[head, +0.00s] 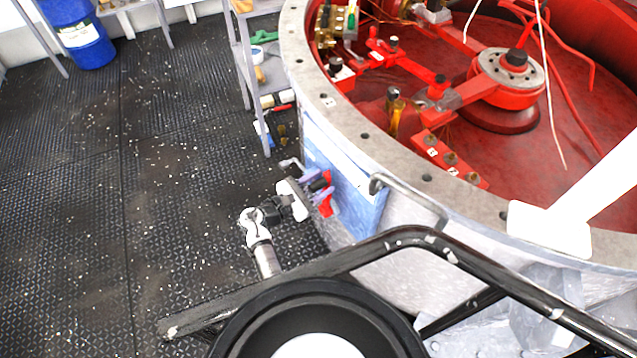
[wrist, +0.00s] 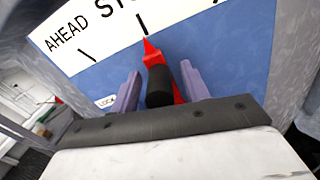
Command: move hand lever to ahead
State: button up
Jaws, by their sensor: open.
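The hand lever is red with a pointed tip and a black grip; in the wrist view the red pointer (wrist: 151,52) is at the tick under the partly cut-off "STO…" label. The "AHEAD" label and its tick (wrist: 88,55) are to the left on a white strip above a blue panel (wrist: 232,60). My gripper (wrist: 160,86) is open, with one purple finger on each side of the black grip (wrist: 159,88). Contact is not clear. In the head view my gripper (head: 318,186) is at the blue panel (head: 367,208), by the red lever (head: 327,203).
The panel is on the side of a large round grey housing (head: 424,270) with red machinery inside. A metal handle (head: 408,199) sticks out to the right of the panel. A grey shelf rack (head: 246,75) stands behind.

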grip_shut()
jog(key=shift+w+a+r+n+p, duration=0.15)
jog(key=shift+w+a+n+p, duration=0.15)
jog(key=shift+w, duration=0.1)
jog(key=w+a+n, duration=0.1)
jog(key=w+a+f+n, duration=0.1)
jog(key=w+n, duration=0.1)
jog(key=w+a+n, duration=0.1)
jog(key=w+a, duration=0.1)
jog(key=shift+w+f+n+p, duration=0.2)
jog(key=shift+f+n+p, duration=0.1)
jog(key=shift+f, duration=0.05)
grip_release()
jog(key=shift+d+f, duration=0.1)
jog(key=b+v, duration=0.2)
jog(key=v, duration=1.2)
